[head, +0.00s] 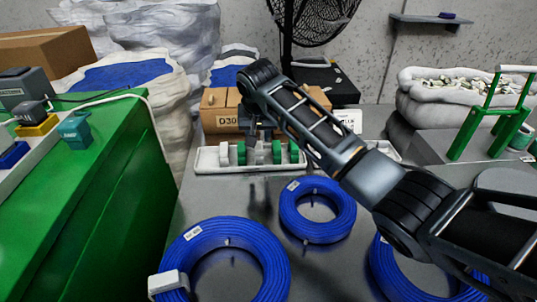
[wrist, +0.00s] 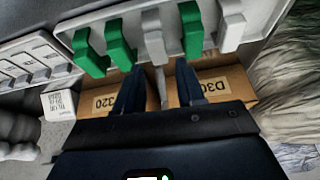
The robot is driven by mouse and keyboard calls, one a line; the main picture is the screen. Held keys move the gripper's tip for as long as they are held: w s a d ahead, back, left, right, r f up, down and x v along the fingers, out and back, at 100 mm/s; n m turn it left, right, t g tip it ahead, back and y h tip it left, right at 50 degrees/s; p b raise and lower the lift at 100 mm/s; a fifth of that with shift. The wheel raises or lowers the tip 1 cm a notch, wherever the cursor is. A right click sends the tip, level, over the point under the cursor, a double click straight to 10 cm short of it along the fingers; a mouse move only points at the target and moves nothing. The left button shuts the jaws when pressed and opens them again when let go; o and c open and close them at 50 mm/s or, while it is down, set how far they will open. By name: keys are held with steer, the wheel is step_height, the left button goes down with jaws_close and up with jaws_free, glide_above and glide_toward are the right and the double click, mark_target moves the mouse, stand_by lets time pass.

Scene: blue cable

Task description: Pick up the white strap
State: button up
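Several white and green straps stand in a row on a white rack (head: 215,169). In the wrist view, a white strap (wrist: 153,38) stands between green straps, just beyond the gap between my fingers. Another white strap (wrist: 232,22) stands to its right.
Cardboard boxes (head: 217,113) stand right behind the rack. Coils of blue cable (head: 317,209) lie on the grey table in front. A green bench (head: 95,190) is at left, and a green-framed stand (head: 490,120) at right. A fan (head: 312,20) stands behind.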

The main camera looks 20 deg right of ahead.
mark_target(259, 146)
steer(key=shift+f, duration=0.25)
steer(key=b+x, duration=0.1)
steer(key=x, duration=0.6)
steer(key=shift+s+d+f, duration=0.1)
steer(key=shift+s+f, duration=0.05)
steer(key=shift+f, duration=0.05)
steer(key=c, duration=0.7)
steer(key=shift+r, duration=0.15)
